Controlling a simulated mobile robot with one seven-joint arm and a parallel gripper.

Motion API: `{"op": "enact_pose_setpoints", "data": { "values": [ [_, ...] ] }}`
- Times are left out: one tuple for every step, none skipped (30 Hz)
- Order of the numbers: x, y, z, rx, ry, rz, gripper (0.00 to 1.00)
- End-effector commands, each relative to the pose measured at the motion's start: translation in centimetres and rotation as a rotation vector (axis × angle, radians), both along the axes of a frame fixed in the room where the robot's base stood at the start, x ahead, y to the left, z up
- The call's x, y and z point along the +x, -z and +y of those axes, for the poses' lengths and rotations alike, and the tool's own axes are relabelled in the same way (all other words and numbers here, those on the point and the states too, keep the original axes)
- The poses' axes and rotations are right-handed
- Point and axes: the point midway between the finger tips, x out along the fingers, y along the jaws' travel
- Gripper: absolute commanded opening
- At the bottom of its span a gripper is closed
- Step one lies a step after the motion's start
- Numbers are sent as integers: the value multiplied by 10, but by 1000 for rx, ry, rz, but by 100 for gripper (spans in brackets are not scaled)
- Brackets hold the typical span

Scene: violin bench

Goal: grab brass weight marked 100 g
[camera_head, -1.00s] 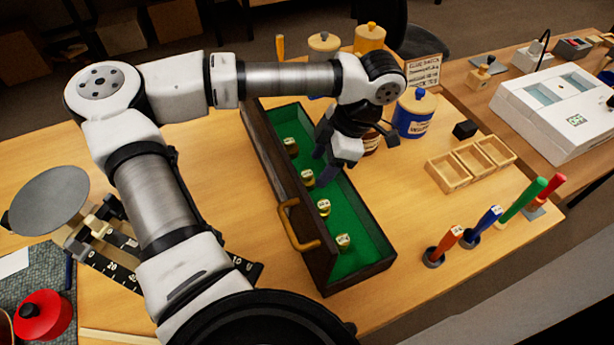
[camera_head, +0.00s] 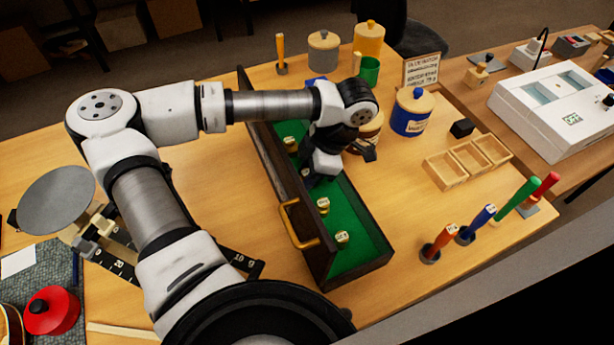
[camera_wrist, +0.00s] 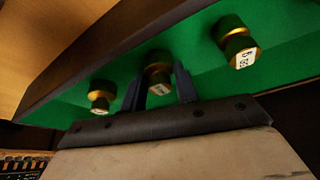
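A row of small brass weights with dark knobs stands on the green lining of a long dark wooden drawer (camera_head: 374,240). In the head view I see one weight at the far end (camera_head: 290,144) and two toward the near end (camera_head: 322,205). My gripper (camera_head: 308,180) reaches down into the drawer and hides another. In the wrist view my gripper (camera_wrist: 160,90) is open, its fingers on either side of a middle weight (camera_wrist: 158,75), with small gaps visible. Another weight (camera_wrist: 101,97) stands left, and one (camera_wrist: 238,46) right. The labels are too small or blurred to read surely.
Close right of the drawer stand a blue jar (camera_head: 411,112), a small black block (camera_head: 462,128) and an empty wooden three-part tray (camera_head: 445,170). The drawer's walls and brass handle (camera_head: 297,224) border my gripper.

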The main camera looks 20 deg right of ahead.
Motion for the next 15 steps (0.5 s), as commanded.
{"op": "enact_pose_setpoints", "data": {
  "values": [
    [0, 0, 0, 0, 0, 0, 14],
    [0, 0, 0, 0, 0, 0, 10],
    [0, 0, 0, 0, 0, 0, 6],
    [0, 0, 0, 0, 0, -1, 5],
    [0, 0, 0, 0, 0, -1, 5],
    [0, 0, 0, 0, 0, -1, 5],
    [0, 0, 0, 0, 0, 0, 5],
    [0, 0, 0, 0, 0, -1, 5],
    [0, -1, 0, 0, 0, -1, 5],
    [0, -1, 0, 0, 0, -1, 5],
    [0, -1, 0, 0, 0, -1, 5],
    [0, -3, 0, 0, -1, -1, 5],
    [1, -4, 0, 1, -1, -2, 5],
    [1, -5, 0, 1, -1, -2, 5],
    [1, -8, 0, 1, -1, -2, 5]
  ]
}}
